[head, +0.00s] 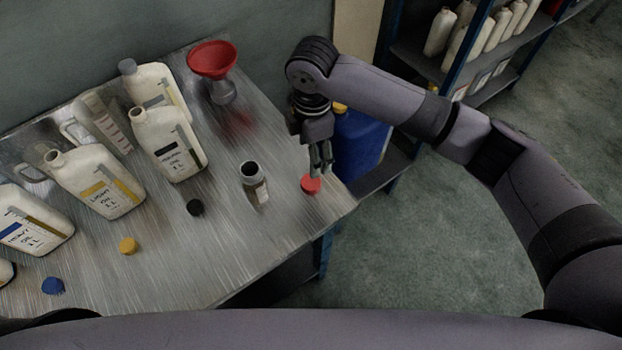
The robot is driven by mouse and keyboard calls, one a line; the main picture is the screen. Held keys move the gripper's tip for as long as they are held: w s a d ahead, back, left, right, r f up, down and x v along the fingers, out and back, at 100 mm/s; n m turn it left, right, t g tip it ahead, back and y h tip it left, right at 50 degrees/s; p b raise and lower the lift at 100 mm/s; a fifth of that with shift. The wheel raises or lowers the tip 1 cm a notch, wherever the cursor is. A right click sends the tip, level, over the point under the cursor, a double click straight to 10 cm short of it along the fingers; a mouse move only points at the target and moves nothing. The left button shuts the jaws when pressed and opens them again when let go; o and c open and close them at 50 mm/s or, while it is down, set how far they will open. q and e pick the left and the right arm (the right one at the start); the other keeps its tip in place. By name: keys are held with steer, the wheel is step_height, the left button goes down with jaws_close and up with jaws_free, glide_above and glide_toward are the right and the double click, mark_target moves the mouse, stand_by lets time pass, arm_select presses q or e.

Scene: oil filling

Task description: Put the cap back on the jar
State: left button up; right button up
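The small jar (254,183) stands upright and uncapped on the metal table, its dark round mouth facing up. It has a pale label. The red cap (311,185) is to its right, near the table's right corner. My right gripper (320,173) points down, with its fingertips right at the upper right side of the red cap in the picture. I cannot tell whether the fingers touch the cap, or how far apart they are. My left gripper is not in view.
Several white oil bottles (100,185) stand on the left of the table. Loose black (194,207), yellow (128,245) and blue (53,285) caps lie in front of them. A red funnel (212,60) stands at the back. A blue container (362,150) is beyond the table's right edge.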

glide_above(311, 181)
step_height(311, 181, down, 6)
steer(key=shift+d+f+p, duration=0.1)
steer(key=shift+p, duration=0.25)
steer(key=shift+f+p, duration=0.3)
steer(key=shift+f, duration=0.1)
step_height(311, 181, down, 4)
steer(key=shift+f+p, duration=0.2)
steer(key=shift+p, duration=0.25)
steer(key=shift+c, duration=0.6)
steer(key=c, duration=0.7)
